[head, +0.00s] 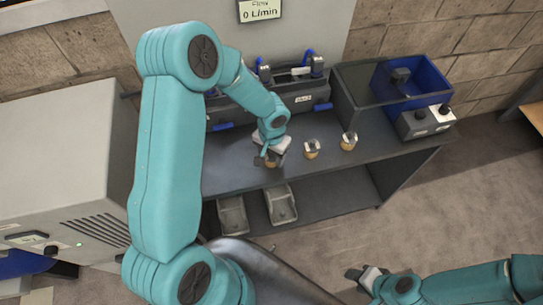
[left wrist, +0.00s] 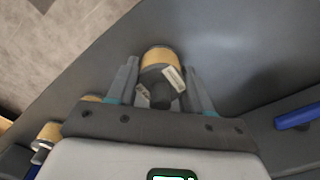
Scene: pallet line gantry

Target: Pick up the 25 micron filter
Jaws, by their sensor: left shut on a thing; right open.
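My left gripper (head: 268,154) is at the front of the grey bench, shut on a filter (head: 272,162) with a tan body. In the left wrist view, this filter (left wrist: 160,58) sits between the two fingers of my left gripper (left wrist: 160,85), its dark knob and a pale tag towards me. The tag is too small to read, so I cannot tell its micron rating. Two similar filters, a middle one (head: 311,150) and a right one (head: 348,142), stand on the bench to the right. My right gripper (head: 366,277) is open and empty, low in the head view, away from the bench.
A dark housing unit (head: 230,110) with blue handles stands at the back of the bench (head: 230,180). A dark bin with a blue inside (head: 432,82) and a small switch box (head: 425,122) are at the right. Two grey trays (head: 280,204) are on the lower shelf. A sign reads 0 L/min.

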